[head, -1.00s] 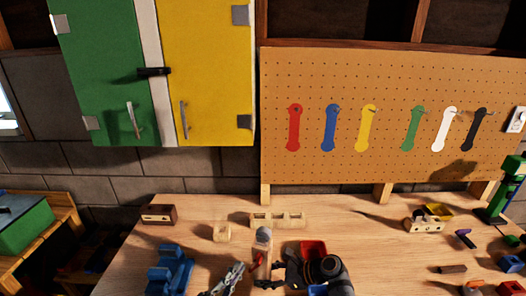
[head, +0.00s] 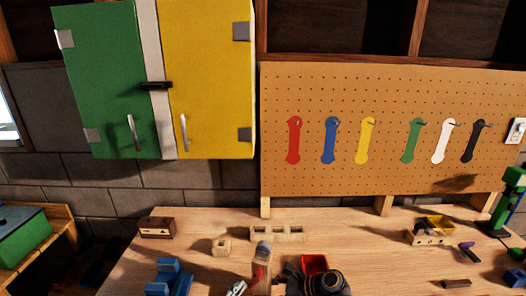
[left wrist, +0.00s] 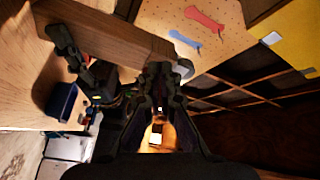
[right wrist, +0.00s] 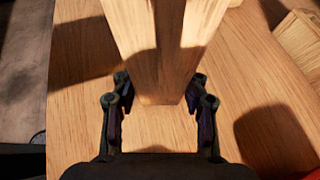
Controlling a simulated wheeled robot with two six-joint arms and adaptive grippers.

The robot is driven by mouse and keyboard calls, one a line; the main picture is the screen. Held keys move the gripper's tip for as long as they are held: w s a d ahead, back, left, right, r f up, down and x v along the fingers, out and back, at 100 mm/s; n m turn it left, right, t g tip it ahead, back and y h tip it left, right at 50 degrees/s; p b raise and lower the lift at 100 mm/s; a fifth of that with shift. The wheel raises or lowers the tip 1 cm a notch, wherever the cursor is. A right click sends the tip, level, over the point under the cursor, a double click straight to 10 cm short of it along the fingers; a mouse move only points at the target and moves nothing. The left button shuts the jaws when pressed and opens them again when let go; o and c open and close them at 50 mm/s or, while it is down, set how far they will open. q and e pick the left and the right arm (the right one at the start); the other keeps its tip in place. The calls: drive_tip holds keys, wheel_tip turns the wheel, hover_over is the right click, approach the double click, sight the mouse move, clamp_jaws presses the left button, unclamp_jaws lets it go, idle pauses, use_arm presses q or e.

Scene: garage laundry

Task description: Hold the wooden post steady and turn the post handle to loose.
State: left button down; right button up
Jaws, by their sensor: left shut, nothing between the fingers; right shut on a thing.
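The wooden post (head: 264,283) stands upright at the front of the bench with a grey cap (head: 263,247) on top. A small red handle (head: 257,273) shows on its left side. My right gripper (right wrist: 162,92) is shut around the post (right wrist: 160,40), with one finger on each side in the right wrist view. My left gripper (head: 239,287) is just left of the post and handle, low in the head view. In the left wrist view its fingers (left wrist: 161,72) are shut and empty beside the post (left wrist: 115,35). The handle cannot be made out there.
A pale slotted wooden block (head: 277,232) and a small block (head: 221,246) lie behind the post. A blue object (head: 168,278) stands to the left, and a red bin (head: 314,264) is right behind my right arm.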

use_arm(q)
drive_tip(key=shift+s+d+f+n, duration=0.2)
drive_tip(key=shift+d+f+n, duration=0.2)
drive_tip(key=shift+d+f, duration=0.5)
drive_tip(key=shift+d, duration=0.05)
idle(0.5)
drive_tip(key=v, duration=0.6)
drive_tip(key=shift+s+d, duration=0.25)
drive_tip(key=shift+d, duration=0.1)
drive_tip(key=w+r, duration=0.3)
drive_tip(key=w, duration=0.3)
drive_tip(key=shift+w+a+r, duration=0.15)
drive_tip(key=shift+w+a, duration=0.05)
drive_tip(key=shift+w, duration=0.1)
idle(0.4)
